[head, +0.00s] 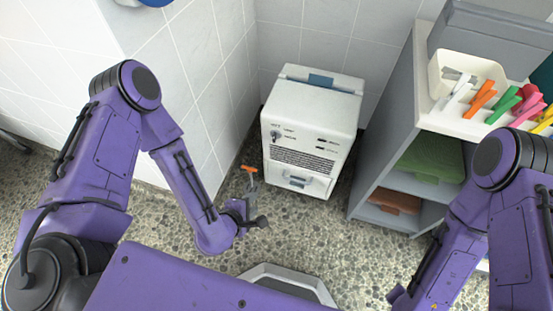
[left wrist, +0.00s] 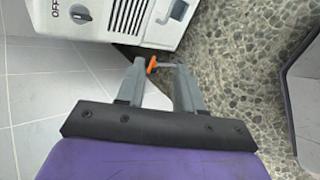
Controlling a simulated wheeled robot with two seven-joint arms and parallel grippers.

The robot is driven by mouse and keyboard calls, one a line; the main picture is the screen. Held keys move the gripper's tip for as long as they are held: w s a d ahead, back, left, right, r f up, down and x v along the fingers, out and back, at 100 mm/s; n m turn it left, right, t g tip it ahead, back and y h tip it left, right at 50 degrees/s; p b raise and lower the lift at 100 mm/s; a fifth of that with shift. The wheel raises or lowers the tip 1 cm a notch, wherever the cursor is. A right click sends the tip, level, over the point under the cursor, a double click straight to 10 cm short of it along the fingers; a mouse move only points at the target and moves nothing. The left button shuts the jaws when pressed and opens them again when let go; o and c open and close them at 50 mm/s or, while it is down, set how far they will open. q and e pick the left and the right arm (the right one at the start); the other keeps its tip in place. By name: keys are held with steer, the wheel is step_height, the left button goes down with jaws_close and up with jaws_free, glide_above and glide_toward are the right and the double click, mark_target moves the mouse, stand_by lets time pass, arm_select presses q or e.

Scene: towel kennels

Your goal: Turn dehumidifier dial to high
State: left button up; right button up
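The white dehumidifier (head: 312,120) stands on the floor in the wall corner, its front facing me. Its dark dial (head: 276,134) is at the upper left of the front panel, with small labels around it. In the left wrist view the dial (left wrist: 80,14) shows at the top left beside the word OFF; its exact setting is unclear. My left gripper (head: 258,203) is low in front of the dehumidifier, apart from the dial. Its fingers are spread in the left wrist view (left wrist: 160,78). My right gripper (head: 398,297) shows only partly at the bottom.
An orange-ended thing (head: 249,169) shows near my left fingertips; whether it is held is unclear. Tiled wall (head: 185,60) closes the left.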

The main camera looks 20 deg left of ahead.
arm_select(q)
steer(key=w+d+f+n+t+b, duration=0.1)
steer(key=w+f+n+t+b, duration=0.3)
steer(key=w+n+b, duration=0.45)
steer(key=n+t+y+b, duration=0.1)
steer(key=n+t+b, duration=0.25)
steer(key=n, duration=0.35)
glide_toward(274, 137)
steer(key=shift+n+t, duration=0.25)
steer(key=shift+t, duration=0.3)
steer(key=w, duration=0.5)
steer(key=w+f+b, duration=0.1)
steer(key=w, duration=0.1)
steer(key=shift+w+d, duration=0.15)
steer(key=shift+w, duration=0.55)
arm_select(e)
step_height(274, 137, down, 17)
arm_select(q)
steer(key=shift+c, duration=0.3)
arm_select(e)
steer(key=shift+s+a+f, duration=0.1)
arm_select(q)
jaws_close()
